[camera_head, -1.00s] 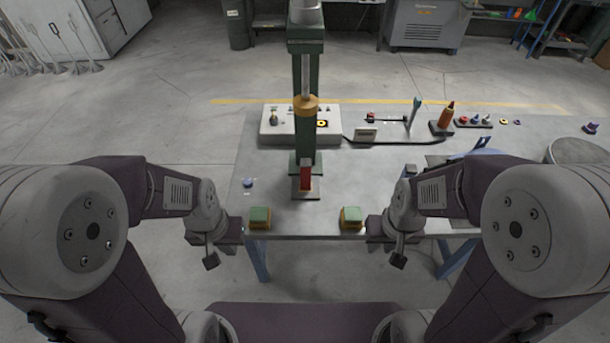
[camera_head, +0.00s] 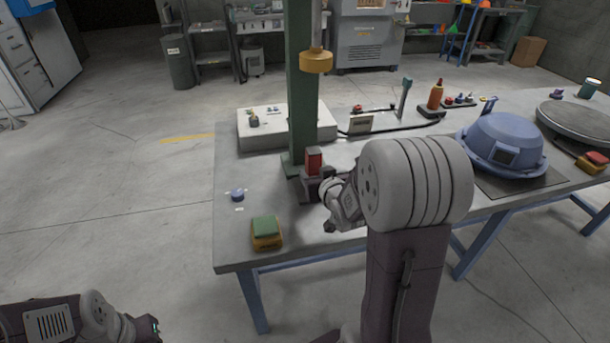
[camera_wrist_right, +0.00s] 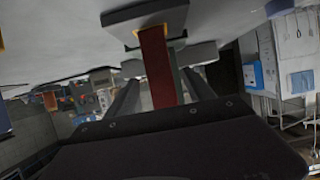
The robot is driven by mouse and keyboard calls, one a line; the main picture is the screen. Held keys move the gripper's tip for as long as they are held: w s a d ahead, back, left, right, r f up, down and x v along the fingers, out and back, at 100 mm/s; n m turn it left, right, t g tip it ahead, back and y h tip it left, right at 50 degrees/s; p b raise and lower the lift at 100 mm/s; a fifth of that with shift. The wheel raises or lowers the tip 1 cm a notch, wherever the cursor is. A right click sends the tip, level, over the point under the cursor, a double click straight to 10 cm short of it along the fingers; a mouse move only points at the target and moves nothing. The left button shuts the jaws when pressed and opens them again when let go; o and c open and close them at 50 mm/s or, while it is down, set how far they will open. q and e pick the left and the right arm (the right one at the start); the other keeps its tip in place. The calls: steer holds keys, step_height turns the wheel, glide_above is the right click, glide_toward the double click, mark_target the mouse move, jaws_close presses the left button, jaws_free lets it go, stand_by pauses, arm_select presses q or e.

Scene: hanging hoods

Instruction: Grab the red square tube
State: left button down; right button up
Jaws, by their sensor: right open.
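The red square tube (camera_head: 314,161) stands upright at the foot of the green press, below its yellow collar (camera_head: 316,62). My right gripper (camera_head: 316,186) is at the tube, low down, and hides its lower part in the head view. In the right wrist view the red tube (camera_wrist_right: 157,65) runs between the two spread fingers of my right gripper (camera_wrist_right: 163,92). That gripper is open, with a finger on either side of the tube. Whether either finger touches it I cannot tell. Part of my left arm shows at the lower left of the head view; its gripper does not show.
The green press column (camera_head: 301,90) rises close behind the tube. A white control box (camera_head: 275,128) stands behind it. A green-topped yellow button block (camera_head: 266,233) and a small blue knob (camera_head: 237,194) are at the left. A blue hood (camera_head: 505,140) stands on the right.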

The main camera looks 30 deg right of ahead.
mark_target(311, 167)
steer(key=x, duration=0.7)
steer(key=shift+w+d+f+b, duration=0.1)
steer(key=shift+w+f+b, duration=0.1)
steer(key=shift+b, duration=0.2)
steer(key=shift+s+r, duration=0.1)
steer(key=shift+c, duration=0.6)
jaws_close()
